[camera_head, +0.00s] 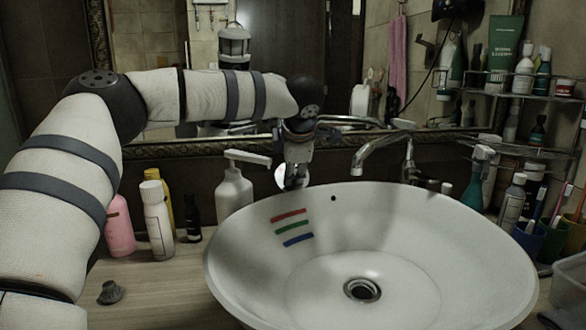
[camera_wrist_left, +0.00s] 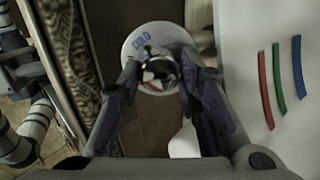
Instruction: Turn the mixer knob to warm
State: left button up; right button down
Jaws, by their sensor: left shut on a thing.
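The mixer knob (camera_wrist_left: 158,72) is a shiny metal knob on a round white dial plate (camera_wrist_left: 139,40), mounted on the wall behind the basin. Blue lettering that looks like COLD shows on the plate's upper part. In the head view the plate (camera_head: 283,180) shows only in part behind my gripper. My left gripper (camera_wrist_left: 160,78) has its two fingers on either side of the knob and is shut on it; the head view shows the same gripper (camera_head: 297,178) pointing down at the wall. The knob's pointer direction cannot be made out. My right gripper is not in view.
The white basin (camera_head: 450,215) with red, green and blue stripes is just right of the gripper. The metal faucet (camera_head: 380,145) stands to the right. A white pump bottle (camera_head: 234,192) stands close on the left. A framed mirror (camera_head: 355,60) is behind.

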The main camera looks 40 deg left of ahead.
pick_arm(q)
jog(key=n, duration=1)
jog(key=shift+d+n+y, duration=0.1)
jog(key=shift+n+y, duration=0.2)
dwell(0.5)
jog(key=o, duration=1.1)
jog(key=shift+o, duration=0.2)
jog(key=v, duration=1.2)
jog(key=shift+s+f, duration=0.1)
